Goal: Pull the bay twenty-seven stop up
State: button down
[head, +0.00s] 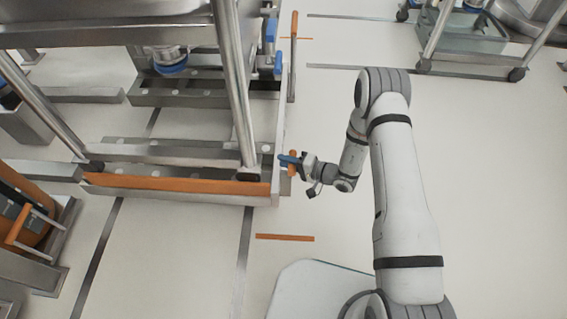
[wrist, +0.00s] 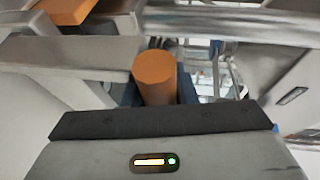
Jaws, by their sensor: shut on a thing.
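The stop shows as an orange cylindrical handle (wrist: 155,78) in the wrist view, standing up between the jaws of my gripper. In the head view my gripper (head: 289,162) is at the right front corner of the metal bay frame, with its blue fingers around the orange handle (head: 292,168). The gripper (wrist: 155,98) is shut on the handle. The handle's lower part is hidden behind the gripper body in the wrist view. Any number marking the bay is not readable.
A wheeled metal rack (head: 238,90) stands in the bay, behind an orange front bar (head: 175,184). Another orange lever (head: 293,25) stands upright at the bay's far right corner. An orange floor strip (head: 285,238) lies nearby. Open floor lies right of the bay. Another cart (head: 470,45) is at the upper right.

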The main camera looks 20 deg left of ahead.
jog(key=shift+r, duration=0.25)
jog(key=c, duration=1.4)
grip_release()
jog(key=shift+r, duration=0.1)
jog(key=shift+o, duration=1.2)
jog(key=p+v, duration=0.2)
jog(key=v, duration=0.5)
jog(key=shift+d, duration=0.4)
jog(key=shift+s, duration=0.1)
